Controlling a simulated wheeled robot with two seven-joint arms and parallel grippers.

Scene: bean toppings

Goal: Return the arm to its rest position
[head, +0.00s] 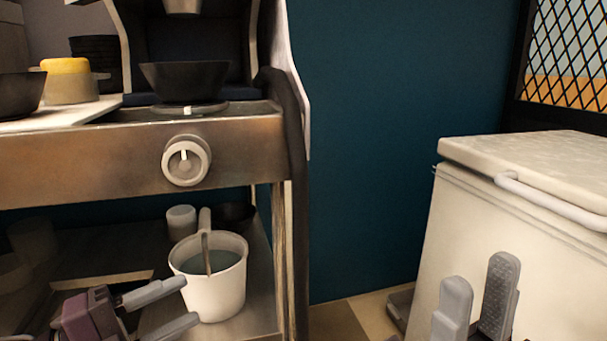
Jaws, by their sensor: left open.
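My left gripper (168,308) is at the lower left, by the lower shelf of the metal cart. Its two grey fingers are apart with nothing between them, and their tips are close to a white pot (217,290). I cannot tell whether they touch it. My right gripper (478,292) is at the lower right, in front of the white chest. Its two fingers point up and stand apart, with nothing seen between them. Most of both arms is out of view.
The metal cart (90,165) has a dial (186,160) on its front. A black bowl (187,82) stands on its top, with a yellow-topped container (68,82) to the left. A white chest (470,225) stands at right. Open floor (335,320) lies between cart and chest.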

